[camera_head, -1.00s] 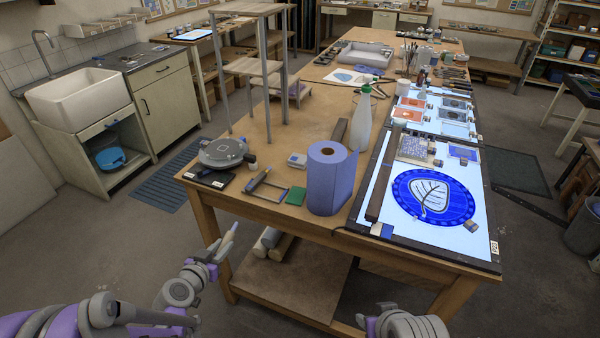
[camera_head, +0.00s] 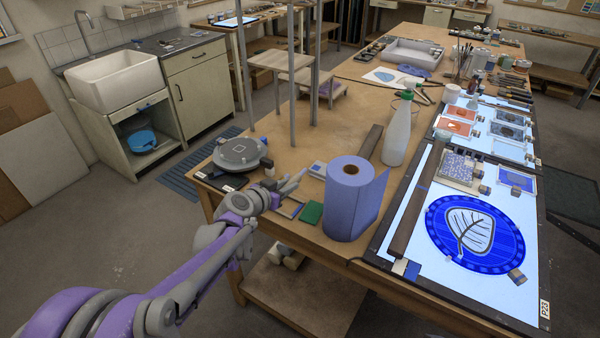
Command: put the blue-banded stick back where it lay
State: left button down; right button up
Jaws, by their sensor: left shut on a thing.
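A long dark brown stick (camera_head: 409,220) with a narrow blue band near its middle lies along the left edge of the lit panel (camera_head: 488,281). My left gripper (camera_head: 292,184) is low over the near left part of the wooden table, between the round grey turntable (camera_head: 240,153) and the blue paper roll (camera_head: 349,202), well apart from the banded stick. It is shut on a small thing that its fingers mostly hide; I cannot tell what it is. My right gripper is out of view.
A green-topped bottle (camera_head: 398,130) and a second dark bar (camera_head: 369,142) stand or lie behind the roll.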

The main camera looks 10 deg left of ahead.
aim_at(289, 207)
pick_arm(q)
jog(key=shift+w+d+f, duration=0.2)
jog(key=shift+w, duration=0.25)
jog(key=shift+s+a+f+b, duration=0.1)
jog(key=shift+s+f+b, duration=0.15)
jog(key=shift+f+b, duration=1.2)
jog(key=shift+f, duration=0.75)
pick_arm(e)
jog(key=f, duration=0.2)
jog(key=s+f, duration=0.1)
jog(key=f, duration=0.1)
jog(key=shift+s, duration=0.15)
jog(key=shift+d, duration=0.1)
pick_arm(q)
jog(key=shift+r, duration=0.1)
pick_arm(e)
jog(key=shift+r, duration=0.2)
pick_arm(q)
jog(key=shift+s+f, duration=0.1)
jog(key=shift+f, duration=0.6)
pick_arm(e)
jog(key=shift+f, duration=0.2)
pick_arm(q)
jog(key=c, duration=0.6)
grip_release()
